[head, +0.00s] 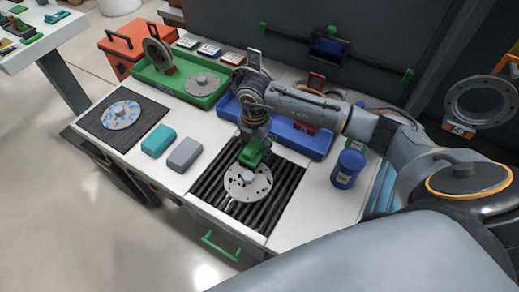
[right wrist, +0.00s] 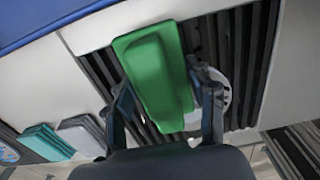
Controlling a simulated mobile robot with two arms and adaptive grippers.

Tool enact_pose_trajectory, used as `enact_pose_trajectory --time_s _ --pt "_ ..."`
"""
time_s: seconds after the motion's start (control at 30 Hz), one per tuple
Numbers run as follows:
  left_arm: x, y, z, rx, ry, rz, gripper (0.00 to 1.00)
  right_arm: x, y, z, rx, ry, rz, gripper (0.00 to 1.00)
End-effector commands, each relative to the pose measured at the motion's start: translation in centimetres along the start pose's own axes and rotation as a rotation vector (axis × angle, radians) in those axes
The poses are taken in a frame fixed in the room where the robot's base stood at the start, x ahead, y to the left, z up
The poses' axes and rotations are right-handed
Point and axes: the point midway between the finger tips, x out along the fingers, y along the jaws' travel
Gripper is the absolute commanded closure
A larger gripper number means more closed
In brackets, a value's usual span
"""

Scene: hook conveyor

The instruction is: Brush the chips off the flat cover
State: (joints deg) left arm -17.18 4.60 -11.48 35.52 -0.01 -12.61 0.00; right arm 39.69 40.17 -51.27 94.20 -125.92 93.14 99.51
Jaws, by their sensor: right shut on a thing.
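The flat cover (head: 240,190), a pale round disc with a raised middle, lies on a black ribbed mat at the front of the bench. Dark spots show on it; I cannot tell holes from chips at this size. My right gripper (head: 255,146) is shut on a green brush (head: 248,156), at the far edge of the cover in the head view. The brush (right wrist: 155,75) fills the space between the fingers in the right wrist view and hides most of the cover (right wrist: 222,98). Whether its underside touches the cover is hidden. My left gripper is not in view.
A blue tray (head: 312,150) lies behind my right arm, and a blue canister (head: 347,169) stands to the right. Teal (head: 158,140) and grey (head: 185,155) blocks lie left of the ribbed mat. A blue-patched disc (head: 121,115) and green tray (head: 150,82) are further left.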

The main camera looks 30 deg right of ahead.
Motion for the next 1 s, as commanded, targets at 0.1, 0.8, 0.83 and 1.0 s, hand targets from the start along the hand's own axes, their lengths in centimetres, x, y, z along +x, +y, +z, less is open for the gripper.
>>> enact_pose_trajectory --time_s 0.1,0.8,0.83,1.0 --pt "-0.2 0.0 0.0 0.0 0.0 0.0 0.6 -0.1 -0.4 0.0 0.0 0.0 -0.002 0.7" --pt "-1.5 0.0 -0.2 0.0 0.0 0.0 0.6 -0.1 -3.8 0.1 0.001 -0.001 -0.002 0.7" --pt "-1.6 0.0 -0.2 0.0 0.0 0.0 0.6 -0.1 -4.0 0.1 0.001 -0.001 -0.001 0.7" --pt "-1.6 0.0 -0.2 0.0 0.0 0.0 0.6 0.0 -4.5 0.0 0.001 0.0 0.0 0.7"
